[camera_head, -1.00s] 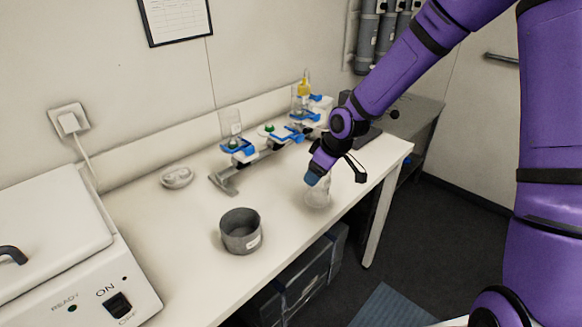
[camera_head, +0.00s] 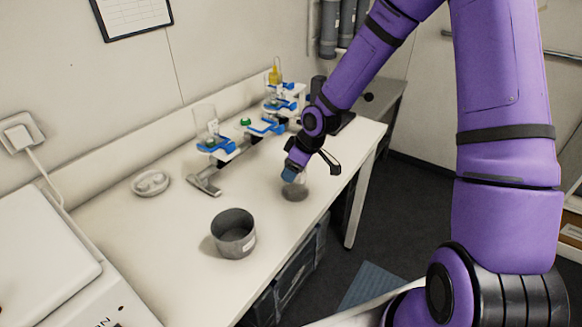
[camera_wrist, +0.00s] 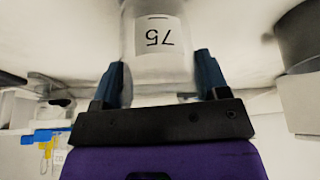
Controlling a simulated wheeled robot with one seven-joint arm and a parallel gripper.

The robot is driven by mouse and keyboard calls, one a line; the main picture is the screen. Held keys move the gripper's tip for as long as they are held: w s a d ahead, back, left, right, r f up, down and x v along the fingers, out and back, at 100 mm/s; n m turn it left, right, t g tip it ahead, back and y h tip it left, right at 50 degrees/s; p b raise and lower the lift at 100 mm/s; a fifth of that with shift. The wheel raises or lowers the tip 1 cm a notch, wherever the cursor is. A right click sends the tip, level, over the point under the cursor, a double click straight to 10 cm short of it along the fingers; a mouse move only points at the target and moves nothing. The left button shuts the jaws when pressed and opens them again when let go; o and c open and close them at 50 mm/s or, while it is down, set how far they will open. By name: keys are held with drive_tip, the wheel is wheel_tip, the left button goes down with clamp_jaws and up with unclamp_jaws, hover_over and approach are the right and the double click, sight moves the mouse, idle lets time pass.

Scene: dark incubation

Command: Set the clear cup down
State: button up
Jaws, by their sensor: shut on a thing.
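The clear cup (camera_head: 297,189) is at my gripper, over the right part of the white bench in the head view. My gripper (camera_head: 291,172) points down at it, with the fingers on the cup's sides. In the wrist view the cup (camera_wrist: 157,45) carries a label reading "75" and sits between the two blue fingertips of my gripper (camera_wrist: 160,82). My gripper is shut on the cup. A dark patch shows at the cup's base; I cannot tell whether the base touches the bench.
A grey pot (camera_head: 233,235) stands on the bench (camera_head: 185,275) to the left of the cup. A rack with blue clamps (camera_head: 266,126) stands behind. A small white dish (camera_head: 151,183) lies at left. The bench's front edge is close to the cup.

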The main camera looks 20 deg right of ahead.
drive_tip(key=shift+f, duration=0.1)
drive_tip(key=o, duration=1)
drive_tip(key=shift+c, duration=0.2)
drive_tip(key=shift+v, duration=6.1)
drive_tip(key=s+d+r+m+t+h, duration=0.1)
drive_tip(key=s+r+m, duration=0.4)
drive_tip(key=s+r, duration=0.5)
drive_tip(key=s+d+r+m+t+h, duration=0.1)
drive_tip(key=s+d+r+m+h, duration=0.1)
drive_tip(key=s+r, duration=0.8)
drive_tip(key=s+d+m, duration=0.1)
drive_tip(key=s+m, duration=0.1)
drive_tip(key=s, duration=0.4)
drive_tip(key=shift+s+r+m, duration=0.4)
